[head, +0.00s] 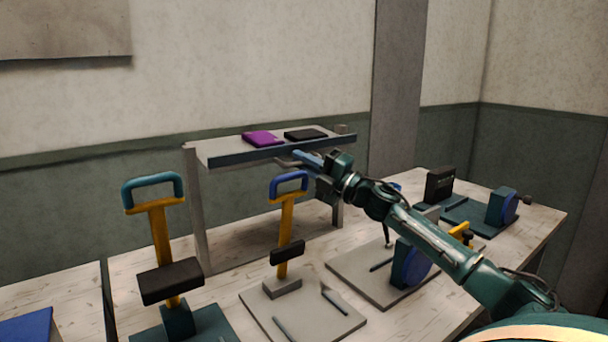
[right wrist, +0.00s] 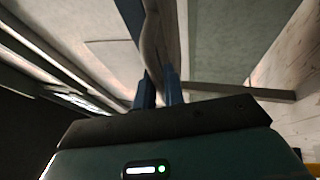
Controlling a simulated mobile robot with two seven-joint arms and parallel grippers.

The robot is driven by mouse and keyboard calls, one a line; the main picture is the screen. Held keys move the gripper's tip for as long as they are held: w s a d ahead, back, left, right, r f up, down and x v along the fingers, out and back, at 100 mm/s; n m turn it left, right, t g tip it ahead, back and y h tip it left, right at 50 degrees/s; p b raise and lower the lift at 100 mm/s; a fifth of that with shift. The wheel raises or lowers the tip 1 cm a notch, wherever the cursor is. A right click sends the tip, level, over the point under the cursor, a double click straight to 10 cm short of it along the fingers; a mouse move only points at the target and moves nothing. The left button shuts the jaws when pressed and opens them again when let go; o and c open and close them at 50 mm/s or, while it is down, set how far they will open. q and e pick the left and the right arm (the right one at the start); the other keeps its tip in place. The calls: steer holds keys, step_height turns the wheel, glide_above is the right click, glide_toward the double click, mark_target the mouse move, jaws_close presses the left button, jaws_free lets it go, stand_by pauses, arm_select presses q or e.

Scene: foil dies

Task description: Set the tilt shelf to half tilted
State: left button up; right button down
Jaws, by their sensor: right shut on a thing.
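The tilt shelf (head: 225,147) is a pale board with a dark blue front edge, held between the posts of a grey stand. It looks close to level; its exact tilt is hard to read. A purple item (head: 262,138) and a black item (head: 305,134) lie flat on it. My right gripper (head: 303,158) is at the shelf's front, its blue fingers shut on the grey handle bar (head: 284,162) below the front edge. In the right wrist view the curved bar (right wrist: 153,40) runs between the two fingers (right wrist: 158,90). My left gripper is out of view.
Two yellow levers, one with a teal grip (head: 153,188) and one with a blue grip (head: 289,182), stand in front of the stand (head: 195,210). Dark blue devices (head: 408,264) stand on plates under and right of my right arm. The table under the shelf is clear.

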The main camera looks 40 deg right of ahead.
step_height(320, 180, down, 2)
steer(key=t+b, duration=0.1)
steer(key=b, duration=0.2)
steer(key=shift+w+n+y, duration=0.15)
steer(key=shift+n+y, duration=0.25)
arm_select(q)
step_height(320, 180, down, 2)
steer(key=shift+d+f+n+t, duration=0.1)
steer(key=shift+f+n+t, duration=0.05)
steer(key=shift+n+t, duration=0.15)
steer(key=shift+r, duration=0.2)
arm_select(e)
steer(key=shift+r, duration=0.15)
steer(key=c, duration=1.5)
jaws_free()
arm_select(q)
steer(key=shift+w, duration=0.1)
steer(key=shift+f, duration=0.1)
